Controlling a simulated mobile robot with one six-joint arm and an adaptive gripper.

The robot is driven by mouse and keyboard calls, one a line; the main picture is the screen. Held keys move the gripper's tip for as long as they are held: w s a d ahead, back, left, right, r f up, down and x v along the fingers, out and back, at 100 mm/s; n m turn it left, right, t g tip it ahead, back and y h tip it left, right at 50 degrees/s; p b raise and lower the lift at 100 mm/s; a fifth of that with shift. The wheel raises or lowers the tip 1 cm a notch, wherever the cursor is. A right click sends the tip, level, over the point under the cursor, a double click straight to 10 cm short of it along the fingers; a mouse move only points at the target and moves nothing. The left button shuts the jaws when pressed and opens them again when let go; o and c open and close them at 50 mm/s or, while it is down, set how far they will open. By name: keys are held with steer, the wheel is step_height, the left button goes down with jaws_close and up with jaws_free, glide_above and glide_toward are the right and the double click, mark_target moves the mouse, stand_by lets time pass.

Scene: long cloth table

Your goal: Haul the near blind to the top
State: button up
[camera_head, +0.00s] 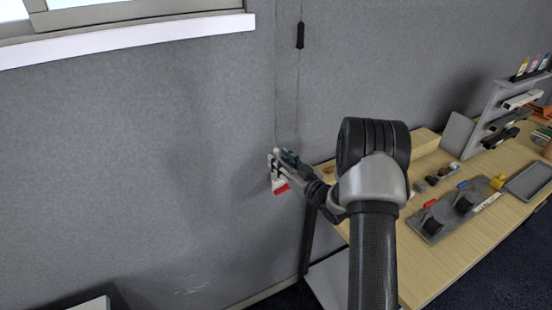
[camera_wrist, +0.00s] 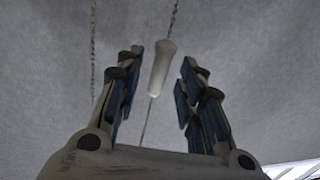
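My gripper (camera_head: 286,163) is close to the grey wall, left of the table. In the wrist view its two blue-padded fingers are open, one on each side of a pale cord pull (camera_wrist: 160,70). A gap shows on both sides of the pull, so neither finger visibly touches it. A thin cord (camera_wrist: 174,18) runs from the pull, and a darker beaded cord (camera_wrist: 93,45) runs to its left, outside the fingers. In the head view a black cord pull (camera_head: 300,35) hangs higher on the wall. The blind itself is not visible.
A window with a white sill (camera_head: 130,38) is at upper left. A wooden table (camera_head: 450,245) on the right holds a grey board (camera_head: 437,228), a tray (camera_head: 530,181) and a rack (camera_head: 490,115). A small white and red piece (camera_head: 281,187) shows by my gripper. The wall at left is clear.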

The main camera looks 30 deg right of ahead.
steer(key=shift+w+a, duration=0.15)
steer(key=shift+w, duration=0.6)
steer(key=shift+w+a, duration=0.1)
steer(key=shift+w, duration=0.6)
jaws_close()
